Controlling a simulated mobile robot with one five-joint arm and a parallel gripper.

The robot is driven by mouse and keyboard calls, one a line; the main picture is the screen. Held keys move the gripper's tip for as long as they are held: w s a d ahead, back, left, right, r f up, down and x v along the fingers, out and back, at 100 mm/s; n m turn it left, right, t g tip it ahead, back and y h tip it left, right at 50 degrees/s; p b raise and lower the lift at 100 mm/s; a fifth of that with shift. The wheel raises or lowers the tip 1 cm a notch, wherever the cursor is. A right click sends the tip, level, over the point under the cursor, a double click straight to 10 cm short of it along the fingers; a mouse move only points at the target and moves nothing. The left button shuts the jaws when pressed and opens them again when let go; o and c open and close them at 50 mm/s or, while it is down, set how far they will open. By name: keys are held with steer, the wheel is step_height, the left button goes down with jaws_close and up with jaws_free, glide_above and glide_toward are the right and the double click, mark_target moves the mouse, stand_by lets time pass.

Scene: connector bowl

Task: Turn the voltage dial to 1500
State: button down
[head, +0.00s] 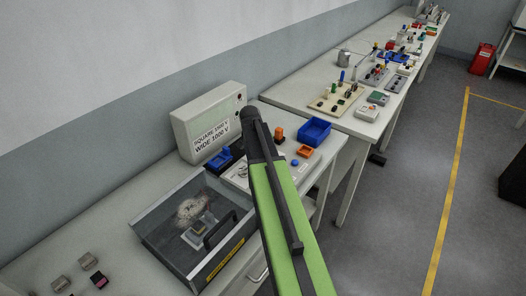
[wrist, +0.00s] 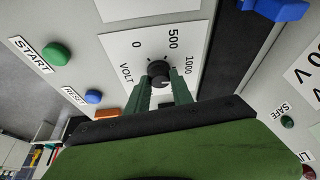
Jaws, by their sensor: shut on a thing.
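The voltage dial (wrist: 158,69) is a round black knob on a white plate (wrist: 118,50) marked VOLT, in the wrist view. The numbers 0, 500 and 1000 show around it; no 1500 mark is visible, and the plate's lower part is hidden by my gripper. My gripper (wrist: 161,82) has its two green fingers on either side of the knob, shut on it. A small light mark on the knob faces right, roughly below the 1000 label. In the head view my arm covers the dial and the fingertips.
In the wrist view a green START button (wrist: 57,53) and a blue RESET button (wrist: 93,97) lie left of the dial. In the head view a clear-lidded box (head: 155,215) and a grey cabinet with a sign (head: 190,125) stand nearby. A blue bin (head: 314,132) sits right.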

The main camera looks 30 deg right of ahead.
steer(key=m+g, duration=0.1)
steer(key=m, duration=0.1)
steer(key=m+g, duration=0.1)
steer(key=m, duration=0.2)
steer(key=shift+w+d+m, duration=0.1)
steer(key=shift+w+m, duration=0.05)
steer(key=shift+m, duration=0.15)
steer(key=shift+m+g, duration=1)
steer(key=shift+m, duration=1.2)
steer(key=c, duration=1.1)
jaws_free()
